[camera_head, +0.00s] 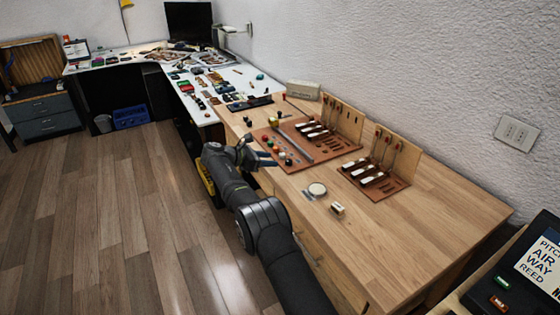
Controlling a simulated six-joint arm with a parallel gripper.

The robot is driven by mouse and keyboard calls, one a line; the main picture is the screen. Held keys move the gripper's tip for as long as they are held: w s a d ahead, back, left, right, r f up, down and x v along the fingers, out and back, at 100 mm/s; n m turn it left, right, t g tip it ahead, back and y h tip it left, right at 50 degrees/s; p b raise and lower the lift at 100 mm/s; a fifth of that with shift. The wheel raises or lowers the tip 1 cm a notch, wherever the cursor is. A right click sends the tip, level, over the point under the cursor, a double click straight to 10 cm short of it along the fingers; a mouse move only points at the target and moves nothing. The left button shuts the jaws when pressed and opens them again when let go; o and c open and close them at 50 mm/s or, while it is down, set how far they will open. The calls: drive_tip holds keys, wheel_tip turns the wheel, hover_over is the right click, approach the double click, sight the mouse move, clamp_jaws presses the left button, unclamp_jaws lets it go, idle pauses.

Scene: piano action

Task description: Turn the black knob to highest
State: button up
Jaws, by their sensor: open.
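My gripper (269,159) is open, with its dark bluish fingers at the left edge of a reddish-brown piano-action board (325,152). I see no object between the fingers. Small dark knob-like shapes stand farther back, one on the wooden bench (248,121) and one near the board's back corner (279,115). I cannot tell which one is the black knob of the task, nor how it is set. My gripper and wrist cover part of the bench's left edge.
A second action board (378,192) with upright back panel stands to the right. A round pale disc (317,189) and a small block (338,209) lie on the bench nearer me. A white table (225,85) behind is crowded with small parts. The bench's right front is clear.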

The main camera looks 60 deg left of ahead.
drive_tip(key=v, duration=0.9)
drive_tip(key=shift+a+r, duration=0.1)
drive_tip(key=m+g+y, duration=0.5)
drive_tip(key=m+g, duration=0.8)
drive_tip(key=m, duration=0.5)
approach(289, 161)
drive_tip(key=x, duration=0.8)
drive_tip(key=shift+a, duration=0.2)
clamp_jaws()
